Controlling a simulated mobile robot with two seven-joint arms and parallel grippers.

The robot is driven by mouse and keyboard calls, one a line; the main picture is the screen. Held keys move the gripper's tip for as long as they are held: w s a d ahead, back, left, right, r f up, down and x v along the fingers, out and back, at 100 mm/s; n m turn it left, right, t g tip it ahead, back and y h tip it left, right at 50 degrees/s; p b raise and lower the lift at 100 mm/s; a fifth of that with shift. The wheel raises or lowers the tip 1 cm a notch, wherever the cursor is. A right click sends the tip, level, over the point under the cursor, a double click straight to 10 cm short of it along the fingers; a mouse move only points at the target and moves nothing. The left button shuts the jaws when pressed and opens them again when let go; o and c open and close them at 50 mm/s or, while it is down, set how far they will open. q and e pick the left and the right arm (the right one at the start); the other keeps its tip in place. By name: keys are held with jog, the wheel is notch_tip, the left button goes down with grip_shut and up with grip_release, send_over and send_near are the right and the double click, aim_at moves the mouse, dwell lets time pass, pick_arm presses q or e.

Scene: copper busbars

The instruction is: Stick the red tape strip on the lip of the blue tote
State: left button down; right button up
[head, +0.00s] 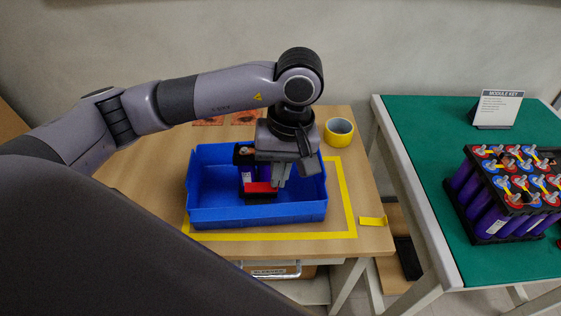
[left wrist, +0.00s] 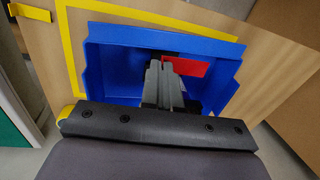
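The blue tote (head: 208,212) sits on the wooden table inside a yellow tape outline, and it also shows in the left wrist view (left wrist: 110,62). My left gripper (head: 281,180) points down into the tote's right half, its fingers close together. The red tape strip (head: 259,187) sticks out left from the fingertips, above a black part inside the tote, behind the front wall. In the left wrist view the strip (left wrist: 186,67) extends right from the fingertips (left wrist: 167,70). One end appears pinched between them. I cannot tell whether the strip touches anything else. My right gripper is out of view.
A purple and black cell block (head: 247,178) is in the tote, partly hidden by my gripper. A yellow tape roll (head: 339,132) stands behind right. A yellow strip (head: 373,221) lies at the table's right edge. A green bench (head: 430,150) with a battery module (head: 510,190) is farther right.

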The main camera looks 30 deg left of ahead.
aim_at(272, 209)
pick_arm(q)
jog(key=shift+s+a, duration=0.3)
jog(key=shift+s, duration=0.1)
jog(key=shift+s+f, duration=0.1)
jog(key=shift+f, duration=0.05)
jog(key=shift+f+b, duration=0.3)
jog(key=shift+f, duration=0.2)
notch_tip(272, 209, down, 5)
jog(key=b, duration=0.3)
jog(key=shift+f+b, duration=0.3)
jog(key=shift+b, duration=0.15)
jog(key=shift+r, duration=0.1)
pick_arm(e)
jog(key=f, duration=0.1)
jog(key=a+f, duration=0.1)
jog(key=shift+a+f, duration=0.2)
jog(key=shift+f, duration=0.1)
pick_arm(q)
jog(key=shift+f, duration=0.2)
pick_arm(e)
jog(key=shift+f, duration=0.45)
pick_arm(q)
jog(key=shift+f+b, duration=0.15)
jog(key=shift+b, duration=0.2)
